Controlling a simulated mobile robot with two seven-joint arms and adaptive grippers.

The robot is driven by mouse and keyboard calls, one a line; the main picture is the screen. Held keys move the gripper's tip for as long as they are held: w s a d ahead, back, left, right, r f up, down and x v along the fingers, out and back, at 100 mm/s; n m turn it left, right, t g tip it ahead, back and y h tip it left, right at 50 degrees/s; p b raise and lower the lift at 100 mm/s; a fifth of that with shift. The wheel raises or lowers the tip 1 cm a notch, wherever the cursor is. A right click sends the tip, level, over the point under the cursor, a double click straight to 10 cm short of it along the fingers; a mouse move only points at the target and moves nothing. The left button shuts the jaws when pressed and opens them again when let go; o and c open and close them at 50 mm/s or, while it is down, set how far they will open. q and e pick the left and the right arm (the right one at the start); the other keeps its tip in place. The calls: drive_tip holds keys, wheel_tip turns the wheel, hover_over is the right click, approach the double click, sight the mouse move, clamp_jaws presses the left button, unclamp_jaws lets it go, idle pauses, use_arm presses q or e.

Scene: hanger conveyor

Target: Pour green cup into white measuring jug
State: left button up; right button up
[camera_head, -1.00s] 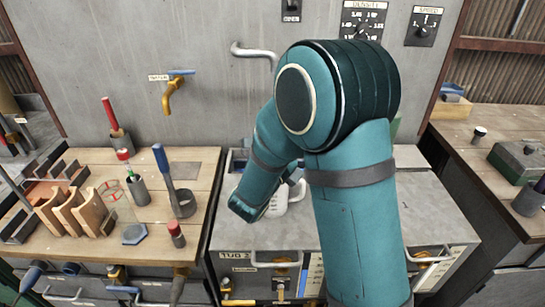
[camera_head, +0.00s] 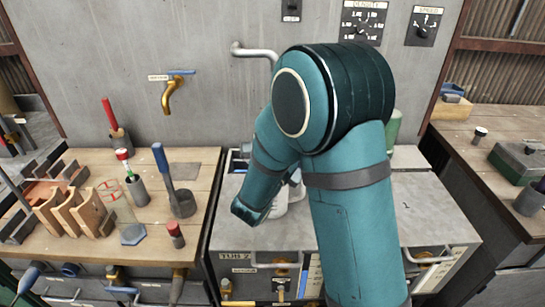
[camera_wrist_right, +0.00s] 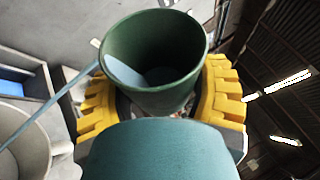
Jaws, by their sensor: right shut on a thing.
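The green cup (camera_wrist_right: 130,42) is held between the yellow fingers of my right gripper (camera_wrist_right: 158,96) in the right wrist view. Its open mouth shows, with blue-grey contents resting against the left inside wall. A thin blue-grey streak (camera_wrist_right: 58,102) runs from the cup's left rim down to a pale, round-rimmed vessel at lower left, which looks like the white measuring jug (camera_wrist_right: 32,150). In the head view the jug (camera_head: 280,206) stands on the grey bench, partly hidden behind my right arm. My left gripper does not show.
A wooden bench (camera_head: 90,243) at left holds a blue-handled tool (camera_head: 164,170), a glass beaker (camera_head: 117,203) and wooden racks (camera_head: 72,214). A wall tap (camera_head: 170,95) is above. A pale green object (camera_head: 395,127) shows behind my arm. The grey bench (camera_head: 430,205) is clear at right.

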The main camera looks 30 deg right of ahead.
drive_tip(key=shift+f, duration=0.1)
drive_tip(key=shift+w+n+t, duration=0.1)
drive_tip(key=shift+n+t, duration=0.3)
drive_tip(key=shift+n, duration=0.3)
drive_tip(key=shift+a+f+b, duration=0.1)
drive_tip(key=shift+b, duration=0.25)
drive_tip(key=shift+n+t, duration=0.5)
drive_tip(key=shift+n, duration=0.3)
drive_tip(key=shift+f+m+g+b, duration=0.1)
drive_tip(key=shift+m+g+b, duration=0.6)
drive_tip(key=shift+m+b, duration=0.5)
drive_tip(key=shift+m+g+b, duration=0.3)
drive_tip(key=shift+m+b, duration=0.1)
drive_tip(key=shift+m, duration=0.2)
drive_tip(key=m, duration=0.1)
drive_tip(key=m+g+y, duration=0.1)
drive_tip(key=shift+s+d+r+m+p, duration=0.2)
drive_tip(key=shift+r+m+p, duration=0.1)
drive_tip(key=shift+r, duration=0.1)
